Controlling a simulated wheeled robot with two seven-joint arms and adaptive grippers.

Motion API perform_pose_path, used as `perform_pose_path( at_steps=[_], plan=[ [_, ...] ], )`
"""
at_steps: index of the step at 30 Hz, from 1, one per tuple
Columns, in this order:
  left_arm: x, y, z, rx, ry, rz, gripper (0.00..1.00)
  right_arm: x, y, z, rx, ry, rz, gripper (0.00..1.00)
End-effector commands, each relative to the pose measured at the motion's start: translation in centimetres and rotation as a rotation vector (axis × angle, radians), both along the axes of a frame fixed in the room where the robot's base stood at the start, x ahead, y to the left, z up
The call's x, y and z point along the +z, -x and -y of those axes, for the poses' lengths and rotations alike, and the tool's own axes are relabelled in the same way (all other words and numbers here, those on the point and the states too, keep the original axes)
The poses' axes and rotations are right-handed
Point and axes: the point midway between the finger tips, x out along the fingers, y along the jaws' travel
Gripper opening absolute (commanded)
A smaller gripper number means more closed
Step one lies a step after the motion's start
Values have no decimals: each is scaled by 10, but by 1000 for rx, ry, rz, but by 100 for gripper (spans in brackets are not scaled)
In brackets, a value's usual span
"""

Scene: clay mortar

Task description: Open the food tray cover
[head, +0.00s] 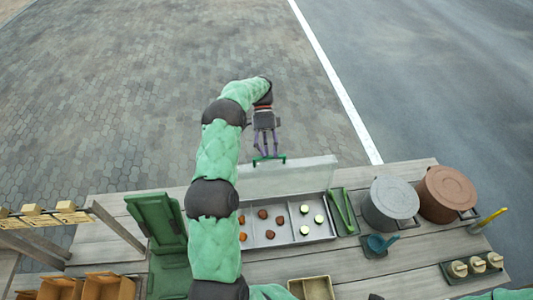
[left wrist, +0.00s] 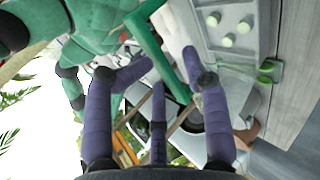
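The food tray (head: 333,228) sits on the plank table, its compartments holding brown, orange and pale green pieces. Its clear cover (head: 300,176) is raised along the tray's far side, leaving the food exposed. The cover's green handle (head: 270,158) is at its upper left edge. My left gripper (head: 267,152) is at the handle. In the left wrist view the green handle bar (left wrist: 160,50) passes between the spread purple fingers (left wrist: 163,62); the fingers look apart, and contact is unclear. Pale green pieces in the tray also show there. My right gripper is out of view.
Green tongs (head: 343,210) lie right of the tray. A grey pot (head: 390,202) and a brown pot (head: 446,193) stand further right. A green open box (head: 158,222) is at left, and a shallow tan tray (head: 312,288) is in front. Paving lies beyond the table.

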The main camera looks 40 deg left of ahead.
Motion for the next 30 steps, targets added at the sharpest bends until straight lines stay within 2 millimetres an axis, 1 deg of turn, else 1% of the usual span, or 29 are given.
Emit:
perform_pose_path(
  at_steps=[1, 6, 9, 12, 15, 18, 30],
  plan=[
    [13, 0, -1, 2, -4, 7, 41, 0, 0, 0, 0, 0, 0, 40],
    [48, 1, 0, 1, -3, 7, 41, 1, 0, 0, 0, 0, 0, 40],
    [65, 2, 1, 1, -4, 6, 41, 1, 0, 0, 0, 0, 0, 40],
    [78, 3, 1, 1, -3, 4, 41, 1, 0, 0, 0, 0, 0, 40],
    [85, 3, 1, 2, -3, 3, 41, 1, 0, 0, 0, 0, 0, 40],
    [89, 3, 1, 1, -1, 3, 41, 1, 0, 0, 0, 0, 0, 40],
    [90, 3, 1, 1, -2, 4, 41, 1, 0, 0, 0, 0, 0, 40]
  ],
)
